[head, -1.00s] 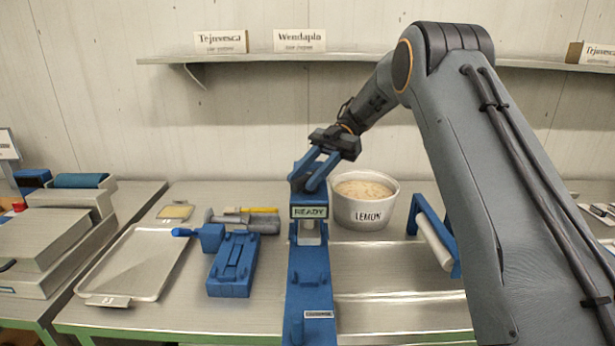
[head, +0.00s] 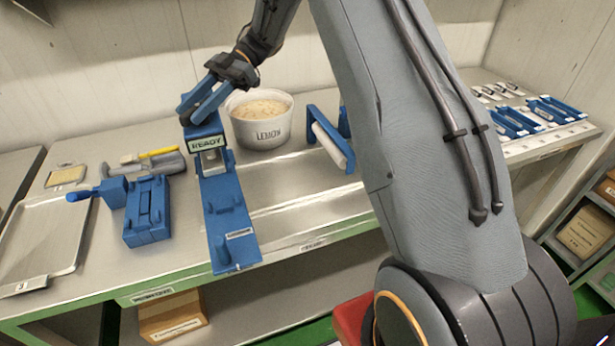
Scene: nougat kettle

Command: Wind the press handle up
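The blue press (head: 228,213) stands on the steel bench, with a sign reading READY (head: 207,143) on its head.
A white LEMON bowl (head: 260,136) of pale mix stands right behind the press. A blue frame with a white roller (head: 331,147) is further right. A blue block device (head: 147,212) and a metal tray (head: 40,237) lie left. Cardboard boxes (head: 172,312) sit below the bench.

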